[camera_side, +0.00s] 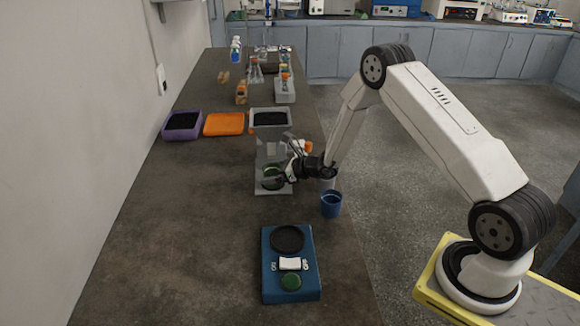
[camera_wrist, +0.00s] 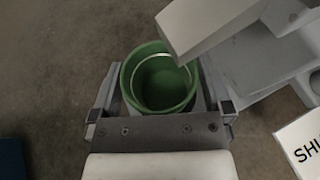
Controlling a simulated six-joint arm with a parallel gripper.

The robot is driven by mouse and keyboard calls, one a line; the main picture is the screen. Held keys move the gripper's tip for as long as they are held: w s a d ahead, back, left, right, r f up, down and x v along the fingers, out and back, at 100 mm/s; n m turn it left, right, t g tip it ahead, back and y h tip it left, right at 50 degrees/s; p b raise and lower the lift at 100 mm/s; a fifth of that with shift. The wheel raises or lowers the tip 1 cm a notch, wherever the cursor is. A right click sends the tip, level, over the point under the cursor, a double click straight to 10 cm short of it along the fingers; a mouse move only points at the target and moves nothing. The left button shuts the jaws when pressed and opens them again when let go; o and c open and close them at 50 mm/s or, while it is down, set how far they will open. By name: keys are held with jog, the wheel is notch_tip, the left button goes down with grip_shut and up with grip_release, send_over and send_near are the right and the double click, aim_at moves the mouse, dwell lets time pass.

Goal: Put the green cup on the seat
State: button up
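The green cup (camera_wrist: 160,85) is open at the top and sits between the two fingers of my gripper (camera_wrist: 160,98) in the wrist view. The fingers lie against its sides. In the side view my gripper (camera_side: 287,172) is at the grey sieve shaker (camera_side: 268,150), and green (camera_side: 272,184) shows beside the fingertips. In the wrist view a pale part of the shaker (camera_wrist: 215,25) reaches in at the upper right, close over the cup's rim. The seat is not clearly visible, and I cannot tell whether the cup touches it.
A blue cup (camera_side: 331,204) stands just right of my gripper. A blue balance (camera_side: 290,265) is at the front. A grey tray (camera_side: 270,118), an orange lid or tray (camera_side: 224,124) and a purple tray (camera_side: 182,125) lie behind. The left bench area is clear.

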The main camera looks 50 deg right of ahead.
jog(key=shift+r, duration=0.2)
jog(key=shift+s+d+r, duration=0.2)
jog(key=shift+s+d, duration=0.05)
jog(key=shift+s, duration=0.2)
jog(key=shift+v, duration=0.9)
jog(key=shift+s+r, duration=0.1)
jog(key=shift+r, duration=3.4)
jog(key=shift+a, duration=0.1)
